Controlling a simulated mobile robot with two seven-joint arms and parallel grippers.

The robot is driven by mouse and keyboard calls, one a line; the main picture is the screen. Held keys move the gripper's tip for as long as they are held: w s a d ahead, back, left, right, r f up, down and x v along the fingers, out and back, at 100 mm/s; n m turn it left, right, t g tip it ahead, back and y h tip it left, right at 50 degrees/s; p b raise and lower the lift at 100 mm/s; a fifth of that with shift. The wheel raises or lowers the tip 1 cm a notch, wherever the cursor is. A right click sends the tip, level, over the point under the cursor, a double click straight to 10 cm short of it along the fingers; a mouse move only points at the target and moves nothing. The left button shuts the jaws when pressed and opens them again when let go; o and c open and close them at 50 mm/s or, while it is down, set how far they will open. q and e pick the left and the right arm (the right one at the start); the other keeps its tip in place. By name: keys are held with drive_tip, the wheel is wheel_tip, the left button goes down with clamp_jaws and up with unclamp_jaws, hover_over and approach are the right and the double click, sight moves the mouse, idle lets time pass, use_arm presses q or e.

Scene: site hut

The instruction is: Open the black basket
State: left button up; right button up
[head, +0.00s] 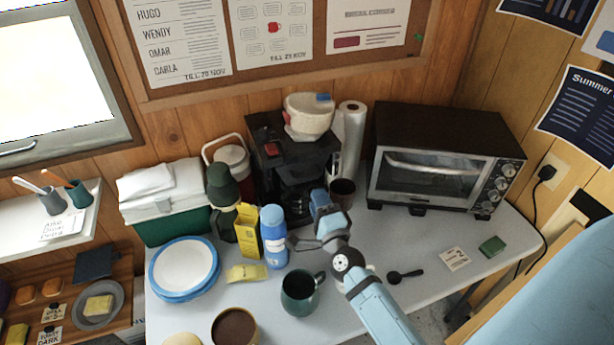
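The black coffee maker (262,150) stands at the back of the table against the wood wall. Its dark front part, which looks like the black basket (297,170), sits under the top housing. I cannot tell whether it is pulled out at all. My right gripper (319,200) reaches in from the lower right and is in front of the coffee maker's lower right side, by a dark brown mug (342,192). Its fingertips are small and partly hidden, so their opening is unclear. I cannot tell whether it touches anything. My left gripper is out of view.
A toaster oven (440,150) stands right of a paper towel roll (352,135). A blue bottle (273,235), yellow box (247,230) and green mug (298,293) stand close left of my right arm. A black scoop (404,275) lies right of it. The table's right front is mostly clear.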

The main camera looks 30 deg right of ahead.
sight(307, 176)
drive_tip(key=p+x, duration=0.1)
drive_tip(key=x, duration=0.7)
drive_tip(key=shift+a, duration=0.1)
drive_tip(key=shift+c, duration=0.2)
clamp_jaws()
